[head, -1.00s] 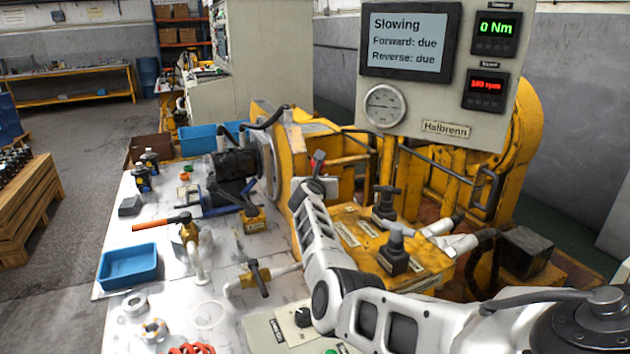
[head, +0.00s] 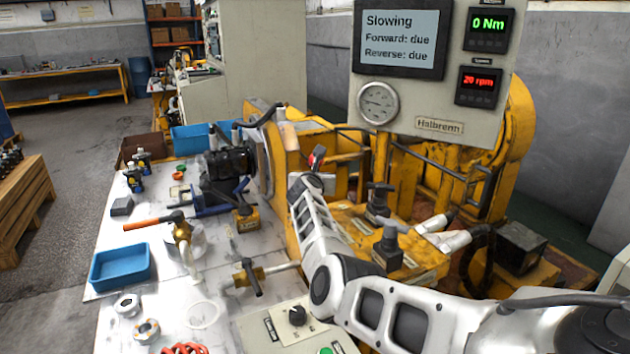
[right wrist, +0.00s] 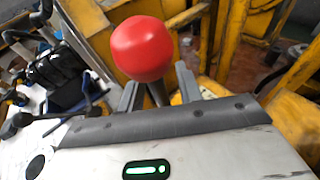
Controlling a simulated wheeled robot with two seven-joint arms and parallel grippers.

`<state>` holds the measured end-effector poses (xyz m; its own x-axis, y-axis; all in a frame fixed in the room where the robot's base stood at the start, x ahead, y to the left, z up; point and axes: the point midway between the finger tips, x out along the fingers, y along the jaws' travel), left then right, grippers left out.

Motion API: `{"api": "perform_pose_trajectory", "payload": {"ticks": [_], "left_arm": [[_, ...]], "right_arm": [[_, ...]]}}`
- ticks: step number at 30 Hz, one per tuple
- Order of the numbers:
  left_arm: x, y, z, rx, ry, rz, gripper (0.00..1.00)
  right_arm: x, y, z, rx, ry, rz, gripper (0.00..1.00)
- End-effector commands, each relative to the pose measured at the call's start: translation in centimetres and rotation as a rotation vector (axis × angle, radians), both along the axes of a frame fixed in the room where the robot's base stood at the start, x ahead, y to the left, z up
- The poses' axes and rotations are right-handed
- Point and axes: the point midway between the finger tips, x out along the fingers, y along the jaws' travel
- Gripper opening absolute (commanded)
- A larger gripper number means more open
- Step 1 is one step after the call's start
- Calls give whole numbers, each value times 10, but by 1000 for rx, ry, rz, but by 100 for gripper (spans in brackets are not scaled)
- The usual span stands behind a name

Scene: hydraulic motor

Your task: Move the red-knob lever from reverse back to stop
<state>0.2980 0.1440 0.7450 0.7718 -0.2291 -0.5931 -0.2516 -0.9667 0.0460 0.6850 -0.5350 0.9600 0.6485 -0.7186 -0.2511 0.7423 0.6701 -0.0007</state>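The red-knob lever (head: 317,156) stands at the near side of the yellow machine in the head view, partly hidden by my right arm. In the right wrist view its round red knob (right wrist: 142,48) rises above my right gripper (right wrist: 158,92). The grey stem runs between the two fingers, which stand apart with visible gaps on both sides. The gripper is open around the stem. The lever's base and any position marks are hidden. The display panel (head: 401,38) reads "Slowing", "Forward: due", "Reverse: due". My left gripper is not in view.
The speed readout (head: 478,83) shows 20 rpm and the torque readout (head: 488,23) 0 Nm. Yellow frame bars stand close around the lever.

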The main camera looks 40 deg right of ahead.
Motion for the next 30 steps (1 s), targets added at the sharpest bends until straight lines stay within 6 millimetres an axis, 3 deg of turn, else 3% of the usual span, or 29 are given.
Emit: {"api": "perform_pose_trajectory", "payload": {"ticks": [5, 15, 21, 30], "left_arm": [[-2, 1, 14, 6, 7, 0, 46], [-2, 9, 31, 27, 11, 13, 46], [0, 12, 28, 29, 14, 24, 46], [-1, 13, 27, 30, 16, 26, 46]], "right_arm": [[-9, 14, 9, 3, -2, 2, 35], [-52, 58, 23, 4, 0, -1, 35], [-78, 87, 29, 1, 0, 0, 35], [-101, 111, 38, 0, 2, -1, 35]]}}
